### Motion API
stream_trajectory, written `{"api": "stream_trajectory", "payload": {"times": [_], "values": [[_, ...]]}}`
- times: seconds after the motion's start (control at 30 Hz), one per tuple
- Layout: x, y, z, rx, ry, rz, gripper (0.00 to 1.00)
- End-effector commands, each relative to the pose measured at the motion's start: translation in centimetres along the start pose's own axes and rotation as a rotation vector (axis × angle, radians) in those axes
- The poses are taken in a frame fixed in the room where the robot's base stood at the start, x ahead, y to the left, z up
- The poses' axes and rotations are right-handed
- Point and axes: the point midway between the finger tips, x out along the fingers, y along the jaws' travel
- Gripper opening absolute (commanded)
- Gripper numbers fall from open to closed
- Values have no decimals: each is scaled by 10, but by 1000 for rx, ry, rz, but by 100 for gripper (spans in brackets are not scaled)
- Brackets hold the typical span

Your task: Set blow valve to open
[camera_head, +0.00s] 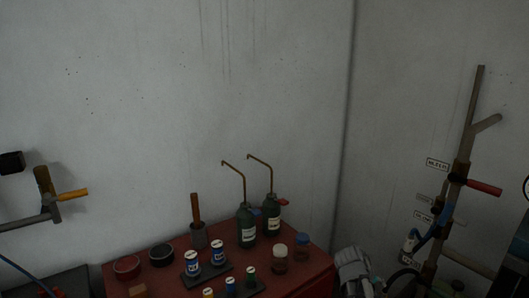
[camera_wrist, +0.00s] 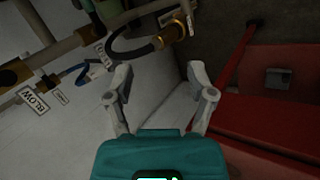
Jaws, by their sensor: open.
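A tag reading BLOW (camera_wrist: 35,100) is at the left in the wrist view, beside a pipe with a brass-coloured fitting (camera_wrist: 12,75). A blue curved part (camera_wrist: 72,74) lies close to the right of the tag; I cannot tell whether it is the blow valve's handle. In the head view, a blue part (camera_head: 428,240) shows low on the pipe assembly at the right. My gripper (camera_wrist: 158,72) is open, with nothing between its fingers. It is to the right of the BLOW tag in the wrist view and apart from the pipes. My grey gripper also shows at the lower middle-right in the head view (camera_head: 352,268).
A red cabinet (camera_head: 95,285) carries bottles, cans and jars at the front; its red side (camera_wrist: 270,115) is close right of my gripper. A red handle (camera_head: 484,187) sticks out from the upright pipe (camera_head: 472,110). A dark hose (camera_wrist: 130,50) crosses ahead of my fingers. Another pipe (camera_head: 28,222) is on the left wall.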

Motion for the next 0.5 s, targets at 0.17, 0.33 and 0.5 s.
{"api": "stream_trajectory", "payload": {"times": [0.17, 0.33, 0.5], "values": [[-27, -64, 11, 113, 6, -230, 71], [-56, -117, 22, 195, -18, -437, 71], [-78, -151, 30, 240, -50, -576, 71]]}}
